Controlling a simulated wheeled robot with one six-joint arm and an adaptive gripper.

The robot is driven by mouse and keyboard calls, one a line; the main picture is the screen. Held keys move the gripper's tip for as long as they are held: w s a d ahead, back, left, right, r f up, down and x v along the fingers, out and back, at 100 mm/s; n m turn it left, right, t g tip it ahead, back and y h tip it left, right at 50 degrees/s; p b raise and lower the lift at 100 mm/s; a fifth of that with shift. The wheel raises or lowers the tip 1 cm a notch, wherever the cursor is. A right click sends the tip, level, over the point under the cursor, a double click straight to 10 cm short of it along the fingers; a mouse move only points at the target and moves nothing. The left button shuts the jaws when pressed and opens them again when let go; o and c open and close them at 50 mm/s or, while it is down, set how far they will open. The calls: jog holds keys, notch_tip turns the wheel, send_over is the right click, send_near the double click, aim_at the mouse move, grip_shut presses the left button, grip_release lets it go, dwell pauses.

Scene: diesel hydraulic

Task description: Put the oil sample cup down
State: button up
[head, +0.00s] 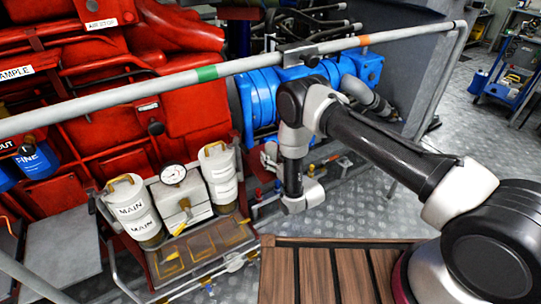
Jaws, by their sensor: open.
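I cannot make out an oil sample cup in the head view. The arm reaches in from the right, bends at its elbow and drops to the wrist (303,197) beside the low pipes. No gripper fingers show beyond the wrist, so whether they hold anything cannot be seen. A brown drip tray (200,250) with yellowish outlines in it lies in front of the white MAIN filters (133,208). A wooden slatted top (308,275) is at the bottom centre, and its visible part is bare.
A grey handrail (230,68) crosses above the work area. Red engine parts (110,65) fill the left, and a blue pump (262,98) stands behind my arm. A pressure gauge (173,174) sits between the white filters. A blue cart (505,85) stands far right on open plate floor.

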jog(key=shift+x, duration=1.2)
jog(key=c, duration=1.2)
jog(key=shift+r, duration=0.2)
